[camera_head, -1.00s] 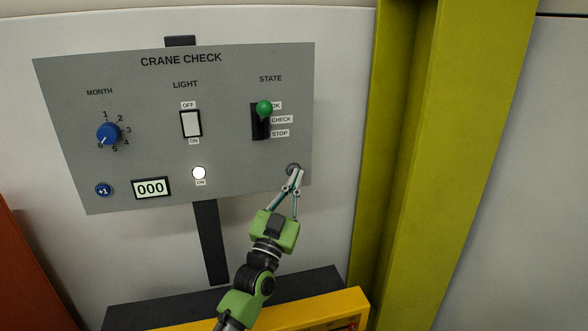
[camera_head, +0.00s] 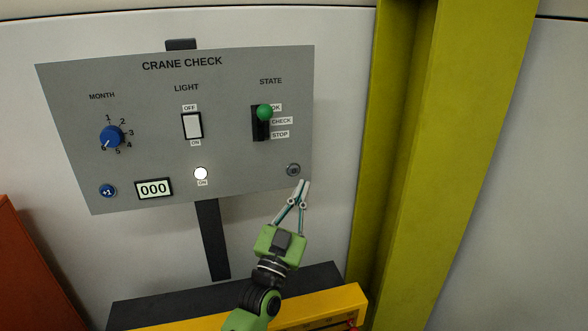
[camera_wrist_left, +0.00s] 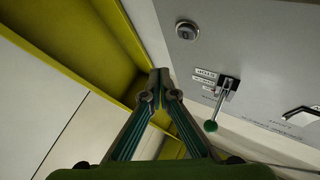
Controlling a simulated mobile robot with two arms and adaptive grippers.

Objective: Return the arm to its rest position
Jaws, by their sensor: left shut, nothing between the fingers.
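My left gripper (camera_head: 304,183) is shut and empty, its fingertips just below and slightly right of a round grey button (camera_head: 293,170) at the panel's lower right corner. A gap shows between the tips and that button in the left wrist view, where the gripper (camera_wrist_left: 160,74) points past the panel edge and the button (camera_wrist_left: 187,30) is up to the right. The grey CRANE CHECK panel (camera_head: 240,90) is upright. Its green-knobbed state lever (camera_head: 265,112) is up at OK; it also shows in the left wrist view (camera_wrist_left: 211,126). My right gripper is not in view.
The panel also carries a blue month knob (camera_head: 111,136), a light switch (camera_head: 193,125), a lit white lamp (camera_head: 201,174), a blue +1 button (camera_head: 108,191) and a display (camera_head: 154,188) reading 000. A yellow-green beam (camera_head: 440,130) stands at right. A yellow box (camera_head: 340,303) lies below.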

